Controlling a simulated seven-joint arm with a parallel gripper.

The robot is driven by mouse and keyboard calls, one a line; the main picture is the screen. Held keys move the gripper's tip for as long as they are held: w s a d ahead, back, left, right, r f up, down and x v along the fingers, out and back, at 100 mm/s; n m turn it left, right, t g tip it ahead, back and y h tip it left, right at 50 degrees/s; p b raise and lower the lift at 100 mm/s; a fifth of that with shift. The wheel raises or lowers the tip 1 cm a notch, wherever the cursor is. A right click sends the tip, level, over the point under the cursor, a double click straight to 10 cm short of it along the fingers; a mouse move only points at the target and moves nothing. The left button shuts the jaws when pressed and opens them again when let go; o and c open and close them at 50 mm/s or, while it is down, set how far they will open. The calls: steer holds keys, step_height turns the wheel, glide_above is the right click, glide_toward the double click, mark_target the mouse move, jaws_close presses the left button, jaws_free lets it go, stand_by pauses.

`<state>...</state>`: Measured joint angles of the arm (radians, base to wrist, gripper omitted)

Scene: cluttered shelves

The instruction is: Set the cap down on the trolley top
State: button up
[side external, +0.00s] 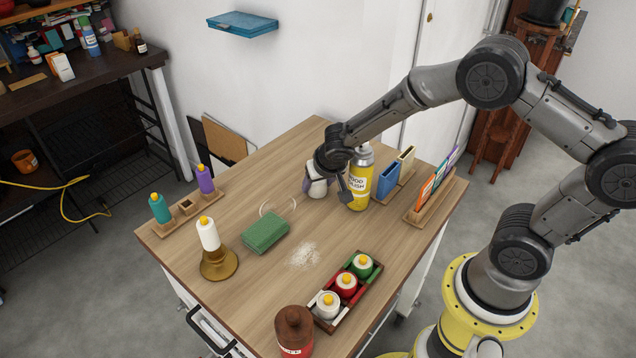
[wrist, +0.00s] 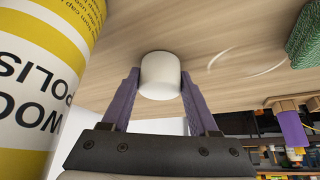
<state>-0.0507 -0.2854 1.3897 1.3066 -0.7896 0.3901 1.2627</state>
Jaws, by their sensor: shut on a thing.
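The white cap (wrist: 160,76) sits between the two purple fingers of my gripper (wrist: 160,92), which is shut on it. In the side view the cap (side external: 318,190) shows low over the trolley top (side external: 215,315), partly hidden by my gripper (side external: 318,182). I cannot tell whether the cap touches the wood. The yellow wood polish can (side external: 358,185) stands upright just to the right of my gripper. In the wrist view the can (wrist: 40,80) fills the left side, close beside the fingers.
A green sponge (side external: 265,231), white powder (side external: 304,256) and a faint ring mark (side external: 279,207) lie in front. Blue (side external: 388,181) and beige (side external: 406,162) holders stand right of the can. A tray of bottles (side external: 345,290) is near the front edge. Bare wood lies left of my gripper.

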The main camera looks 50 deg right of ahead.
steer(key=shift+f, duration=0.1)
steer(key=o, duration=1.1)
steer(key=v, duration=1.2)
steer(key=shift+r, duration=0.2)
